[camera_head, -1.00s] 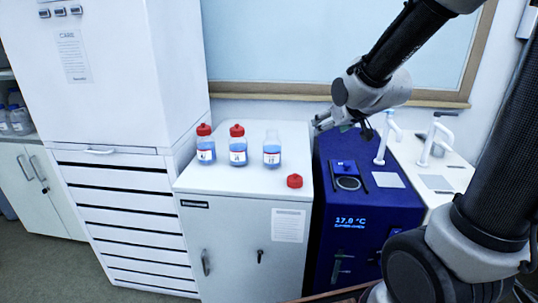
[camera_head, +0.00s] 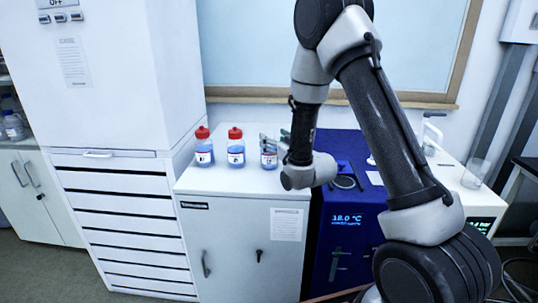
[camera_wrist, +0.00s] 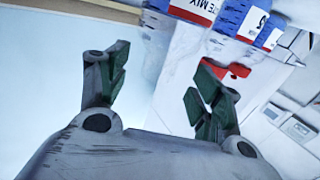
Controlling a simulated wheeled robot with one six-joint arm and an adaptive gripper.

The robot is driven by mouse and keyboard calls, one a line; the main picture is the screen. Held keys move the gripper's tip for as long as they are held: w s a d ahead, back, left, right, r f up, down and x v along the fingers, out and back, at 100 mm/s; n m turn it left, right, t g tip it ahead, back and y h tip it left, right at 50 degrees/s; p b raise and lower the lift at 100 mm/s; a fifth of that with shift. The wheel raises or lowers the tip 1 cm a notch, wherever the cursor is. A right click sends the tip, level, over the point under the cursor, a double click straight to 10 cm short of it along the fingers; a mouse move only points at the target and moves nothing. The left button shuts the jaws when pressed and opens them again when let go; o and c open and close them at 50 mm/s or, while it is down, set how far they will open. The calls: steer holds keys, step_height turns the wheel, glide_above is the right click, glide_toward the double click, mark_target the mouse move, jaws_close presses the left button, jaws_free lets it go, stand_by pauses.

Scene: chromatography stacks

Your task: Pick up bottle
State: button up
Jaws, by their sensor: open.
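Two blue-filled bottles with red caps, the left one (camera_head: 204,152) and the middle one (camera_head: 236,152), stand upright on a white cabinet. A third blue-filled bottle (camera_head: 268,160) stands right of them, partly hidden by my gripper (camera_head: 270,142). My gripper is open, with its fingers at or beside that bottle's upper part; contact cannot be told. In the wrist view the open fingers (camera_wrist: 160,88) have nothing visible between them. A labelled bottle (camera_wrist: 195,8) and a red cap (camera_wrist: 238,70) show beyond them, cut off or partly covered.
The white cabinet (camera_head: 235,190) has a paper sheet on its front. A blue device (camera_head: 345,250) showing 18.0 °C stands to its right. A tall white drawer unit (camera_head: 125,215) stands left. A framed panel (camera_head: 250,50) is behind. Cabinet top front left is clear.

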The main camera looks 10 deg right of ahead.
steer(key=x, duration=0.3)
steer(key=shift+w+a+r, duration=0.1)
steer(key=shift+w+r, duration=0.1)
steer(key=shift+w, duration=0.2)
jaws_close()
